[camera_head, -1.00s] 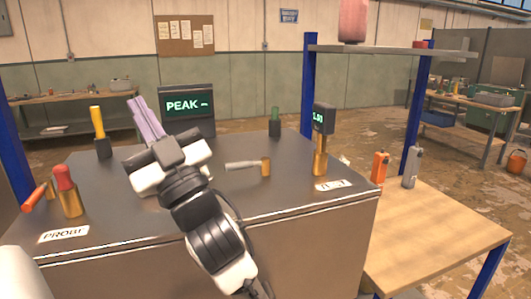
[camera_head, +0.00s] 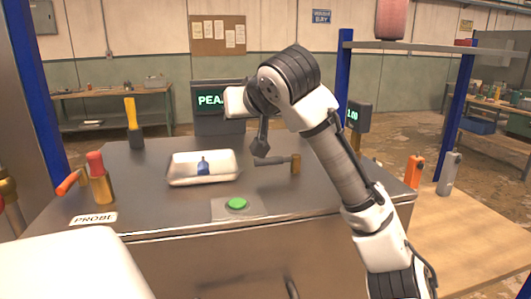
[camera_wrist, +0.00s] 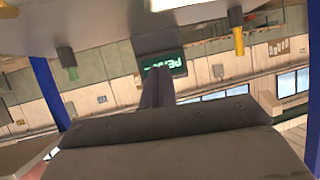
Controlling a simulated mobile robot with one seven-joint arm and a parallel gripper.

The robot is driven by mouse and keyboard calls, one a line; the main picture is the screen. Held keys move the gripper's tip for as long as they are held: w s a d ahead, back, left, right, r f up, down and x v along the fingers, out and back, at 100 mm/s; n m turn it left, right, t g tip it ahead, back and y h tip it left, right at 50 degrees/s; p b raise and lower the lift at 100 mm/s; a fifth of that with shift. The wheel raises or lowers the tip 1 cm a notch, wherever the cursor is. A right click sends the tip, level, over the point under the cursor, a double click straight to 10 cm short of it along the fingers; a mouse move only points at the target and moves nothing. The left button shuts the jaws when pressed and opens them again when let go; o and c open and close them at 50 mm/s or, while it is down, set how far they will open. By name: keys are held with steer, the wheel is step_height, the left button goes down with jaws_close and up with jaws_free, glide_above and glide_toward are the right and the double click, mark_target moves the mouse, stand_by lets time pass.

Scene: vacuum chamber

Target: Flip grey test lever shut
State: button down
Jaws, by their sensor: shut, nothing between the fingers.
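The grey test lever (camera_head: 270,161) lies level, its handle pointing left from a short brass post (camera_head: 295,164) on the dark metal bench top. My gripper (camera_head: 260,149) points down at the left end of the handle. Its fingers are shut and empty. The tips are very close to the handle end; I cannot tell whether they touch it. In the wrist view my shut fingers (camera_wrist: 156,88) show in front of the PEAK screen (camera_wrist: 163,63), and the lever is not visible there.
A white tray (camera_head: 183,182) with a blue item stands left of the lever. A green button (camera_head: 237,204) is in front. A yellow lever (camera_head: 131,112), a red-knobbed post (camera_head: 97,175) and an orange-handled lever (camera_head: 68,183) stand left. A 1.00 readout (camera_head: 358,115) is behind my arm.

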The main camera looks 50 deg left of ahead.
mark_target(269, 161)
steer(key=w+d+m+h, duration=0.1)
steer(key=d+m+h, duration=0.1)
steer(key=d+h, duration=0.2)
steer(key=shift+d+r+h, duration=0.35)
steer(key=shift+d+h, duration=0.05)
steer(key=shift+d, duration=0.85)
steer(key=shift+w, duration=0.1)
steer(key=p+x, duration=0.1)
steer(key=x, duration=0.8)
steer(key=shift+w+a+p, duration=0.15)
steer(key=shift+p, duration=0.2)
steer(key=shift+f, duration=0.35)
steer(key=shift+s+d+f+p, duration=0.25)
steer(key=shift+s+d, duration=0.15)
steer(key=shift+d, duration=0.35)
steer(key=shift+s+d+f+p, duration=0.2)
steer(key=shift+s+d, duration=0.2)
steer(key=shift+d, duration=0.35)
steer(key=shift+r, duration=0.1)
